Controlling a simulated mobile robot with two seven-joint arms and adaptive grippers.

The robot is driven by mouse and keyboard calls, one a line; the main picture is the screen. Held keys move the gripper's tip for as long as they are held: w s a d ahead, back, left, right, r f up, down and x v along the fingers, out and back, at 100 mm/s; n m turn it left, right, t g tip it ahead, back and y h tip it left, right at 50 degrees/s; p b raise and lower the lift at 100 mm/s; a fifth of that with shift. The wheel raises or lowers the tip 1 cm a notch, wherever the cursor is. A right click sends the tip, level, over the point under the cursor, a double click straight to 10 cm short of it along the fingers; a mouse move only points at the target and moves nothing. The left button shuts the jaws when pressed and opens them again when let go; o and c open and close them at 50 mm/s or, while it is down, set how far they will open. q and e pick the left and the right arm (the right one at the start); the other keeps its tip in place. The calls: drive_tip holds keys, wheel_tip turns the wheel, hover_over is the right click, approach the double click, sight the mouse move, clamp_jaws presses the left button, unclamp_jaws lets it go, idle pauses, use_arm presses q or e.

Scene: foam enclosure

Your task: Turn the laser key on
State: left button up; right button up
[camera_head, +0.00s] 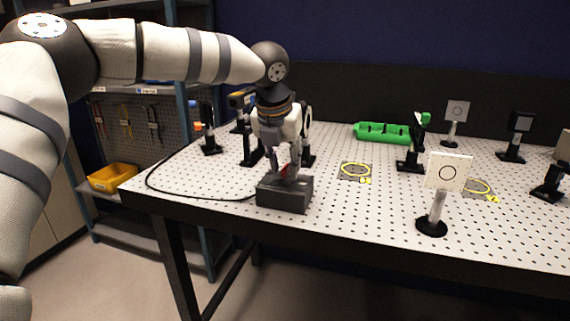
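A dark grey box (284,195) sits at the front left edge of the white perforated table, with a black cable running from its left side. A small red part (283,171), which looks like the key, shows above the box top. My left gripper (286,176) points down right over the box, its fingers around or beside the red part and partly covering it. I cannot tell whether the fingers touch or grip it, nor which way the key is turned. My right gripper is not in view.
Posts with optics stand behind the box, left and right of my gripper. A white target card on a post (447,172) stands at the front right. A green tray (382,132) lies at the back. Yellow-ringed spots (356,170) mark the table. Shelving with a yellow bin (112,177) is at left.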

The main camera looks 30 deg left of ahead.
use_arm(q)
drive_tip(key=shift+w+f, duration=0.15)
drive_tip(key=shift+f, duration=0.1)
drive_tip(key=shift+c, duration=0.6)
clamp_jaws()
